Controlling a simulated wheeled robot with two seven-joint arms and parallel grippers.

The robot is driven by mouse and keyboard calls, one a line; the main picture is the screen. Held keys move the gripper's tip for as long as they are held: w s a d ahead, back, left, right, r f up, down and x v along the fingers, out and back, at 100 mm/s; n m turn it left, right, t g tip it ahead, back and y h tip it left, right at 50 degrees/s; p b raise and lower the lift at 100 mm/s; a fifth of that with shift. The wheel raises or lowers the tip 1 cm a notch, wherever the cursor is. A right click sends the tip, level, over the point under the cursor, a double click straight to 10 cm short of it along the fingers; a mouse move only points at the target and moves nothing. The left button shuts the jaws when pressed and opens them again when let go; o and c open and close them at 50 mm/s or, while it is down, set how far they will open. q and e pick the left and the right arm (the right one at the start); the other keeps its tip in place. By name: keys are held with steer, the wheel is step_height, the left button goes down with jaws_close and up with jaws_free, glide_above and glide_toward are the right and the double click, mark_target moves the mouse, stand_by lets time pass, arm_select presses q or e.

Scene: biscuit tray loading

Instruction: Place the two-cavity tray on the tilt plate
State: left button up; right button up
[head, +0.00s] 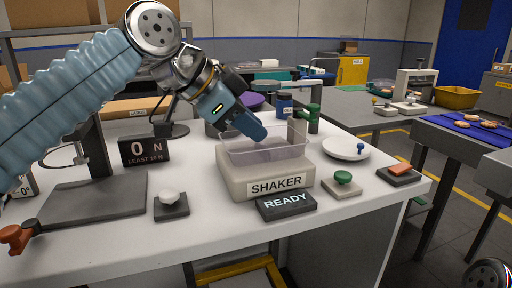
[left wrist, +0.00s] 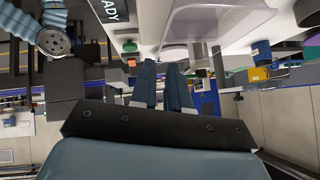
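The clear plastic tray (head: 267,153) rests on top of the beige shaker (head: 235,178); its cavities are hard to make out. My left gripper (head: 257,132) reaches down from the upper left, with its fingertips over the tray's far left side. In the left wrist view the two fingers (left wrist: 163,72) are close together with a narrow gap, by the edge of the clear tray (left wrist: 225,22). I cannot tell whether they clamp its wall. A dark flat plate (head: 85,205), probably the tilt plate, lies at the left, empty, near an orange knob. My right gripper is not in view.
A READY sign (head: 286,204) fronts the shaker. A green button (head: 343,178), white dish (head: 345,148) and blue-capped jar (head: 284,104) stand around it.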

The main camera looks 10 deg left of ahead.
mark_target(280, 147)
arm_select(q)
steer(key=x, duration=0.9)
steer(key=shift+w+r, duration=0.1)
steer(key=shift+c, duration=0.3)
steer(key=shift+a, duration=0.1)
jaws_close()
